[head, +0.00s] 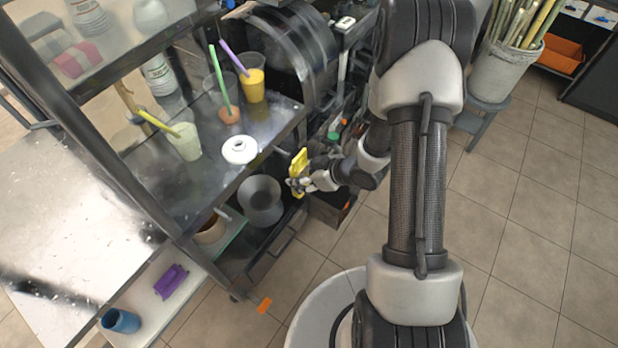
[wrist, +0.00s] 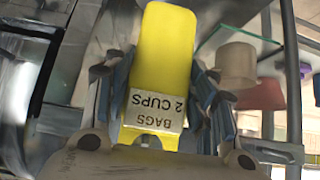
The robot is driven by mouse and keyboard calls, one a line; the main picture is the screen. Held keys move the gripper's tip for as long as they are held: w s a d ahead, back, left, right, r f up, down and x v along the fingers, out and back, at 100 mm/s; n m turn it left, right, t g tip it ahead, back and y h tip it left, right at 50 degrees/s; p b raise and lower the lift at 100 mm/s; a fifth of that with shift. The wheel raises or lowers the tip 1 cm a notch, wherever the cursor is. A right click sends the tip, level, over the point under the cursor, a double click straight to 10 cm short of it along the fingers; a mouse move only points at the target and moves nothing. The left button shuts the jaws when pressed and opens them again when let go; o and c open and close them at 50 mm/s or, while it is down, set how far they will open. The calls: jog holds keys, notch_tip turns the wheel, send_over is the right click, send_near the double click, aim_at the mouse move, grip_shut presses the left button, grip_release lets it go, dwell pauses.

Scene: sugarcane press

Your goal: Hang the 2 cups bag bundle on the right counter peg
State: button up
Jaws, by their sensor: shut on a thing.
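The yellow bag bundle (head: 299,163) is held in my gripper (head: 300,181), just right of the counter's front edge in the head view. In the wrist view the bundle (wrist: 165,50) stands between my gripper's fingers (wrist: 162,95), with its "BAGS 2 CUPS" label facing the camera upside down. A short grey peg (head: 274,152) sticks out from the right part of the counter (head: 190,185) edge, left of the bundle and apart from it. Another peg (head: 224,213) shows further left along that edge. The bundle's hanging hole cannot be made out clearly.
Drink cups with straws, such as the yellow one (head: 252,85), and a white ring-shaped item (head: 239,150) stand on the counter. A grey bucket (head: 261,198) is below. The dark press (head: 290,50) stands behind. Tiled floor at right is clear up to the cane bucket (head: 503,75).

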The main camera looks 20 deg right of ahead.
aim_at(300, 164)
jog(key=w+a+f+b, duration=0.1)
jog(key=w+a, duration=0.3)
jog(key=w, duration=0.1)
jog(key=shift+w+a+f, duration=0.15)
jog(key=shift+w, duration=0.25)
dwell(0.5)
dwell(0.6)
jog(key=o, duration=1.3)
jog(key=v, duration=1.2)
